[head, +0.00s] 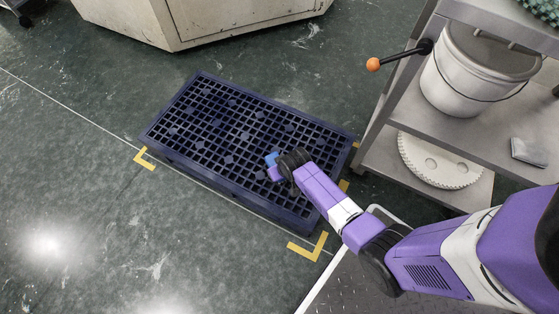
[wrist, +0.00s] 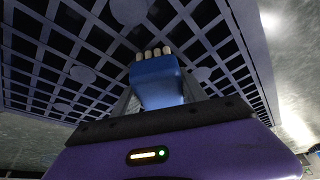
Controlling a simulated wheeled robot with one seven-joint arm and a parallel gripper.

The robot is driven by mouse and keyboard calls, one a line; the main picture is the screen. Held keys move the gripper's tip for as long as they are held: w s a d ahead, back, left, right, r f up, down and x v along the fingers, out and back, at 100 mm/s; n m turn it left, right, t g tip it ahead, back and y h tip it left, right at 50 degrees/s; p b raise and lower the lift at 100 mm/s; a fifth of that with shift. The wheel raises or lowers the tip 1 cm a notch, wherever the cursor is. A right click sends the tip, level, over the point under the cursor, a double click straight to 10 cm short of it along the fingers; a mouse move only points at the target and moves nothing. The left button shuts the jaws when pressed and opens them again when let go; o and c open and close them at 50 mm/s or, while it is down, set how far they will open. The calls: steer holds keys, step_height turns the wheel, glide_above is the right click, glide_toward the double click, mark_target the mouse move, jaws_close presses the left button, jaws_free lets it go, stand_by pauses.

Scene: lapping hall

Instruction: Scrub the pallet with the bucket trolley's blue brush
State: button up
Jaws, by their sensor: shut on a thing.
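The pallet (head: 205,135) is a dark blue grid lying flat on the green floor between yellow corner marks. It also fills the upper part of the wrist view (wrist: 85,72). My gripper (head: 274,165) is over the right part of the pallet. In the wrist view my gripper (wrist: 157,98) is shut on the blue brush (wrist: 158,80), whose pale bristle tufts point toward the grid. In the head view only a small bit of the brush (head: 271,158) shows beside the wrist. I cannot tell whether the bristles touch the pallet.
A steel shelf unit (head: 490,135) stands at the right, close to my arm. It holds a white bucket (head: 470,80) and a toothed white disc (head: 438,160). An orange-knobbed lever (head: 373,64) sticks out from it. A beige machine base (head: 150,20) stands behind the pallet. Floor at left is clear.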

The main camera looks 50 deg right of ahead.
steer(key=shift+r+p, duration=2.7)
steer(key=shift+r, duration=0.2)
step_height(320, 180, up, 3)
steer(key=p, duration=0.3)
steer(key=shift+r, duration=0.1)
